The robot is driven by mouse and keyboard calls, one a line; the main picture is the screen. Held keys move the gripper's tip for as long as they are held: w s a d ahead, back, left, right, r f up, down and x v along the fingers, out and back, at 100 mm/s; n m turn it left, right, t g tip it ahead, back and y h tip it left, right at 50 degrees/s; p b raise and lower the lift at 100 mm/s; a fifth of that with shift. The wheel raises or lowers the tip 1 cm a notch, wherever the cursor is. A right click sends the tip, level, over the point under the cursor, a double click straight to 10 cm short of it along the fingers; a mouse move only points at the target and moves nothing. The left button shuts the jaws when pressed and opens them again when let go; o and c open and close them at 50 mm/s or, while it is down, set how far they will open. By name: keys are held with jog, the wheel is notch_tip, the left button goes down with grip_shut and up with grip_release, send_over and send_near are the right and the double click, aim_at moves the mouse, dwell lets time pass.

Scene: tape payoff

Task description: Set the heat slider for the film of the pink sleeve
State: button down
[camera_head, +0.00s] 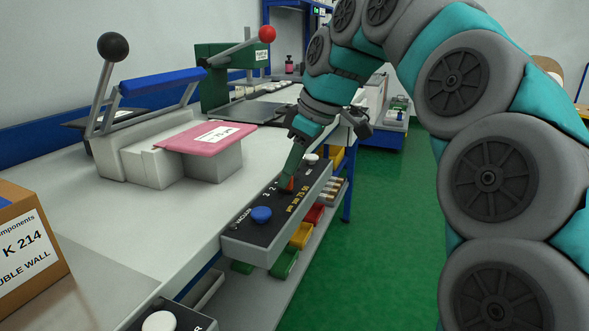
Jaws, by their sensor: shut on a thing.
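The pink sleeve (185,143) lies flat over a pale grey block on the white bench, and the small print on its white label is hard to read. A black control panel (236,226) on a grey box stands at the bench's right edge, with yellow and white markings. My gripper (291,178) reaches down to the panel's middle and is shut on the small orange heat slider (288,186). The fingers partly hide the slider and its track, so I cannot tell exactly which mark it stands at.
A blue knob (261,214) and a white button (311,158) stand on the panel. A sealer with a blue bar and black-ball lever (113,47) stands behind the sleeve. A green press (222,62) is farther back. A cardboard box (28,245) sits front left.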

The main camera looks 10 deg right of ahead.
aim_at(304, 196)
jog(key=c, duration=0.9)
grip_release()
jog(key=shift+v, duration=0.9)
jog(key=p+v, duration=0.2)
jog(key=v, duration=0.4)
